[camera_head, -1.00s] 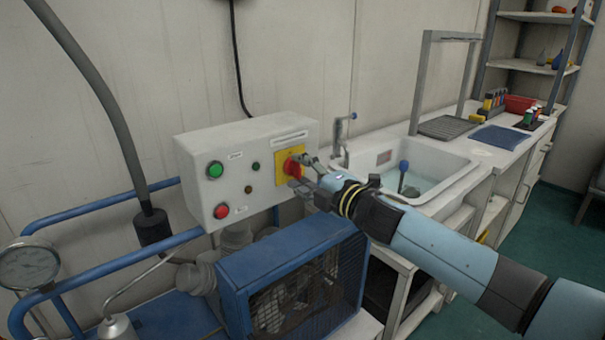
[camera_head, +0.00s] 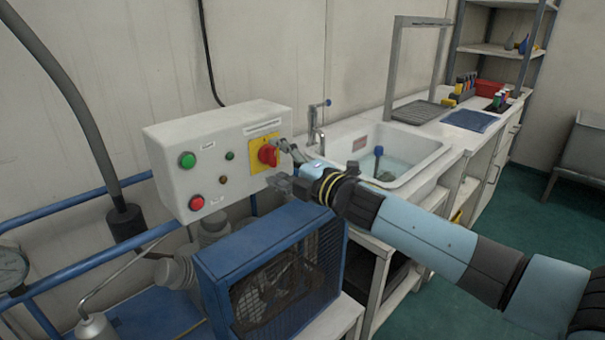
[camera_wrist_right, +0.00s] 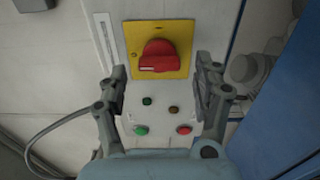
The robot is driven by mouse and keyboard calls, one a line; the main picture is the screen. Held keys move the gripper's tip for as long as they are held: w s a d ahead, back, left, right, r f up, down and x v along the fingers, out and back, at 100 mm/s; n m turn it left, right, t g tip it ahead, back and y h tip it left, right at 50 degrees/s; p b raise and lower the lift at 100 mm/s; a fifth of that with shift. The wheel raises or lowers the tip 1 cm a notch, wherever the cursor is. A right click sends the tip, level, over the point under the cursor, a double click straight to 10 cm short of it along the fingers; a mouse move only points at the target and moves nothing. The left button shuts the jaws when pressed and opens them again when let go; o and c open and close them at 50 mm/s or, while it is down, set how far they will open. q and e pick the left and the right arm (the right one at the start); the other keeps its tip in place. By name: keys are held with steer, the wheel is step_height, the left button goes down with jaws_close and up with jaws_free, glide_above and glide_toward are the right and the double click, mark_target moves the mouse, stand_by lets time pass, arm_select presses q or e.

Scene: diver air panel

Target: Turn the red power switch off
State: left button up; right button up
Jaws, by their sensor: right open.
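The red power switch (camera_head: 268,155) is a rotary knob on a yellow plate (camera_head: 257,166), at the right end of the white control box (camera_head: 165,155). It also shows in the right wrist view (camera_wrist_right: 158,56), ahead of the fingers, its grip bar lying across the picture. My right gripper (camera_head: 276,166) is open in front of the switch, one finger above and one below in the head view. In the wrist view its fingers (camera_wrist_right: 160,82) stand left and right of the knob's line, with a gap to the knob. My left gripper is out of view.
The box also carries a green button (camera_head: 187,160), a red button (camera_head: 197,203) and small lamps. A blue compressor frame (camera_head: 270,265) stands below my right gripper. A sink (camera_head: 400,160) is behind my right arm. A pressure gauge (camera_head: 10,268) is at the left edge.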

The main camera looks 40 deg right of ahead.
steer(key=s, duration=1.1)
steer(key=shift+d, duration=0.4)
